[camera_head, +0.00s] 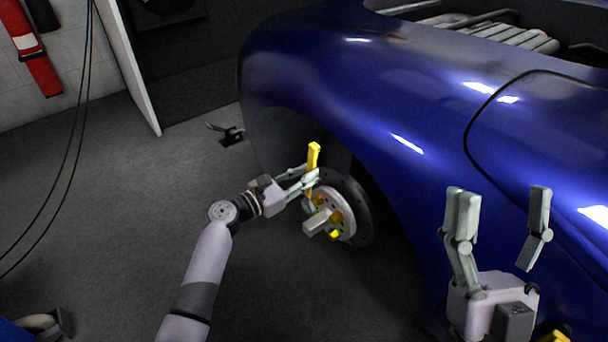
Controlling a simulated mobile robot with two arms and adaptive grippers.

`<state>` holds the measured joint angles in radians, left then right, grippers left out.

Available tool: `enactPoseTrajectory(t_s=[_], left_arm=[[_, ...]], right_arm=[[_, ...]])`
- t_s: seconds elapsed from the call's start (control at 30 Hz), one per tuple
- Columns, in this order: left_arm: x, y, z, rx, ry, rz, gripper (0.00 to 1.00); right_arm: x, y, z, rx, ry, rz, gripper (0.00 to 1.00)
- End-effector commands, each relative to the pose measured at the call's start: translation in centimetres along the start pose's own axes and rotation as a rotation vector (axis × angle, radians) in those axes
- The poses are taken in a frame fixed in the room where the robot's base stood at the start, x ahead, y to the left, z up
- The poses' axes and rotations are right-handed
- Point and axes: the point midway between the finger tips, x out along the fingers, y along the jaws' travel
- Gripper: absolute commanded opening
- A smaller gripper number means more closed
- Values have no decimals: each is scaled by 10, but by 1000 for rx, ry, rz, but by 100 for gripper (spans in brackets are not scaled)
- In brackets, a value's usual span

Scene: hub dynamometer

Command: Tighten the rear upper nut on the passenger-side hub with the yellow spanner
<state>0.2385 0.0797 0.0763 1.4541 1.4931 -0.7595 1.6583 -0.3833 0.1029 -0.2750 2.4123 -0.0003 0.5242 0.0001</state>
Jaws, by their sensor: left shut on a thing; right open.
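The yellow spanner (314,156) stands roughly upright at the wheel hub, its upper end above my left gripper. My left gripper (309,180) is shut on the spanner's shaft. The spanner's lower end is partly hidden by the gripper, so I cannot tell whether it sits on a nut. The hub (345,229) has a disc and several yellow nuts, one of them on the right of its face (336,216). Which nut is the rear upper one is not clear. My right gripper (501,190) is open and empty, in front of the blue bodywork.
The blue car body (400,100) curves above and right of the hub, with the wheel arch close around it. A small black object (231,135) lies on the floor behind. The left floor is mostly clear.

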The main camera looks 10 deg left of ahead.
Motion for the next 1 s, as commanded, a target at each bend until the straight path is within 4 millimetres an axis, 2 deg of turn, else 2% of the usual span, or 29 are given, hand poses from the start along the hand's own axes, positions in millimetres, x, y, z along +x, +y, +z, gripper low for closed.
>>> enactPoseTrajectory(t_s=[0.6, 1.0], left_arm=[[0, 0, 2, -1, -2, 1, 0], [0, 0, 2, 0, -2, 0, 0]], right_arm=[[0, 3, 18, -9, -100, 5, 67], [0, 3, 18, -9, -98, 5, 67]])
